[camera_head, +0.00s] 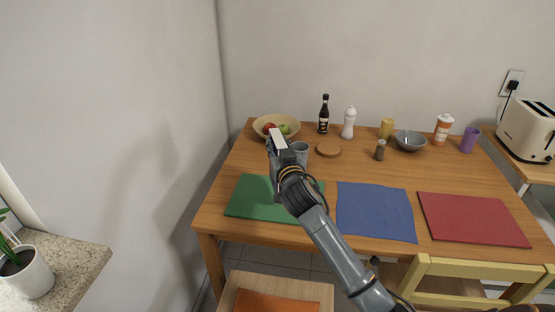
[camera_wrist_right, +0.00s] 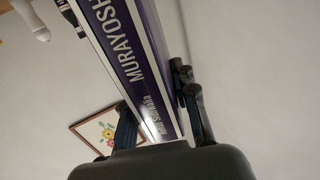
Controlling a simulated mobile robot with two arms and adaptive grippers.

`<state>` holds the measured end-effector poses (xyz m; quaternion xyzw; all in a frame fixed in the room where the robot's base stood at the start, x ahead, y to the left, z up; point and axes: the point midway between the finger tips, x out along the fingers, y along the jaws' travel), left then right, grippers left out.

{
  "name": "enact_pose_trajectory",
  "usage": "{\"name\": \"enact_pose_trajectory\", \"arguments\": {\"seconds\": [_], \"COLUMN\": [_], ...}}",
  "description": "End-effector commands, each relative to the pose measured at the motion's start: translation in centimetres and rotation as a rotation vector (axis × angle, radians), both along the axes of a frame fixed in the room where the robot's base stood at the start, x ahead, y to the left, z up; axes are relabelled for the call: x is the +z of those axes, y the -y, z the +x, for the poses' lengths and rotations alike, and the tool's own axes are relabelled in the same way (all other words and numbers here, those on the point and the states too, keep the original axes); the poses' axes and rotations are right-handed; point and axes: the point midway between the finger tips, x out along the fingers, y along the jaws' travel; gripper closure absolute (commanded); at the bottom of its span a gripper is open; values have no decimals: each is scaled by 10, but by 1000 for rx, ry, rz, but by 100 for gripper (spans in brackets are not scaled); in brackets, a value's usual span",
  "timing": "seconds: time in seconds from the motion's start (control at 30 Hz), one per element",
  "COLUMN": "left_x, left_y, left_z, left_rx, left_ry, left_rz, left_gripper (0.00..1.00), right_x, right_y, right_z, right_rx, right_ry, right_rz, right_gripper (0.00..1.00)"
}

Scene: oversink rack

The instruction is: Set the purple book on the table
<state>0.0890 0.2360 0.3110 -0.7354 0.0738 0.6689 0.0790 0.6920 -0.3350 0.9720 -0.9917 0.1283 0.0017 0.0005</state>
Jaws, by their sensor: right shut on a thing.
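My right gripper (camera_head: 280,158) is above the left part of the wooden table (camera_head: 350,172), near the back edge of the green mat. In the right wrist view the gripper (camera_wrist_right: 163,122) is shut on the purple book (camera_wrist_right: 132,50), with a finger on each side of it. The book's spine shows purple with white lettering beside a pale part. In the head view only a small, pale part of the book (camera_head: 279,139) shows at the gripper's tip. My left gripper is out of view.
Behind the gripper are a fruit bowl (camera_head: 263,123), a grey cup (camera_head: 301,149) and a cork coaster (camera_head: 328,149). Green (camera_head: 243,197), blue (camera_head: 375,210) and red (camera_head: 475,219) mats lie in front. Bottles, a grey bowl (camera_head: 410,140) and a purple cup (camera_head: 469,140) stand at the back right.

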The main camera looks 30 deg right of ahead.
Motion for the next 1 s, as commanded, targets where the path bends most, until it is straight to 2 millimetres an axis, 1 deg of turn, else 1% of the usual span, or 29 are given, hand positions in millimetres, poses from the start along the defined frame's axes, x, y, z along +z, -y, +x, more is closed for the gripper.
{"name": "enact_pose_trajectory", "arguments": {"seconds": [0.03, 0.1, 0.23, 0.3, 0.4, 0.5, 0.77, 0.9, 0.93, 0.97, 1.0], "left_x": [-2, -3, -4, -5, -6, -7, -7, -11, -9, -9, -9], "left_y": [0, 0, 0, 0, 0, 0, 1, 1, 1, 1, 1], "left_z": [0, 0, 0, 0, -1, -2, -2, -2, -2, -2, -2], "left_rx": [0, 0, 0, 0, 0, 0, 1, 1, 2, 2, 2], "left_ry": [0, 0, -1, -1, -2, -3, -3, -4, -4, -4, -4], "left_rz": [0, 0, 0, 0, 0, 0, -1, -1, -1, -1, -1], "left_gripper": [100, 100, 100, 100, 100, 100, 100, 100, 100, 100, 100], "right_x": [-5, -12, -19, -25, -42, -52, -54, -58, -58, -58, -58], "right_y": [2, 5, 7, 9, 8, 8, 8, 8, 8, 8, 8], "right_z": [6, 11, 16, 21, 20, 20, 20, 20, 20, 20, 20], "right_rx": [1, 1, 2, 1, 3, 2, 3, 3, 3, 3, 3], "right_ry": [5, 6, 7, 5, 2, 4, 6, 6, 3, 3, 3], "right_rz": [0, -1, -1, 0, 1, 0, 0, 0, 0, 0, 0], "right_gripper": [100, 100, 100, 100, 100, 100, 100, 100, 66, 60, 52]}}
